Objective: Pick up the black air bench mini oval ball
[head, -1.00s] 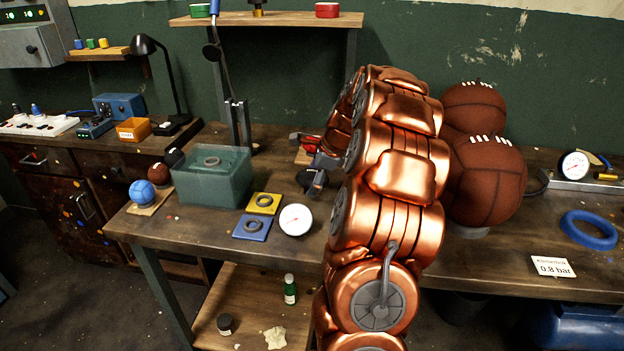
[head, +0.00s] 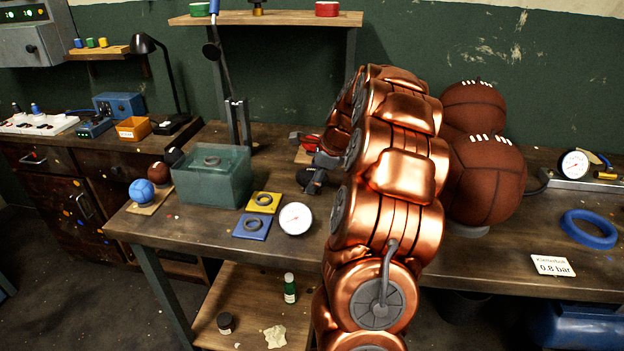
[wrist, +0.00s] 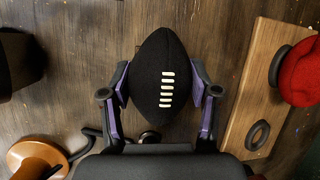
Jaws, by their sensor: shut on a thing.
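The black oval ball (wrist: 160,95) with white lacing fills the middle of the wrist view, its long axis pointing away from my wrist. My gripper (wrist: 159,88) is shut on it, with one purple-lined finger against each side. In the head view my gripper (head: 322,172) is mostly hidden behind my copper arm. A dark rounded shape, which looks like the black ball (head: 308,180), shows just left of the arm over the bench. I cannot tell whether the ball touches the bench top.
A wooden board (wrist: 236,115) with a red ball (wrist: 301,72) and a dark ring lies to the right in the wrist view. A water tank (head: 205,185) stands left of my arm, large brown balls (head: 487,180) right of it. A gauge (head: 296,218) lies in front.

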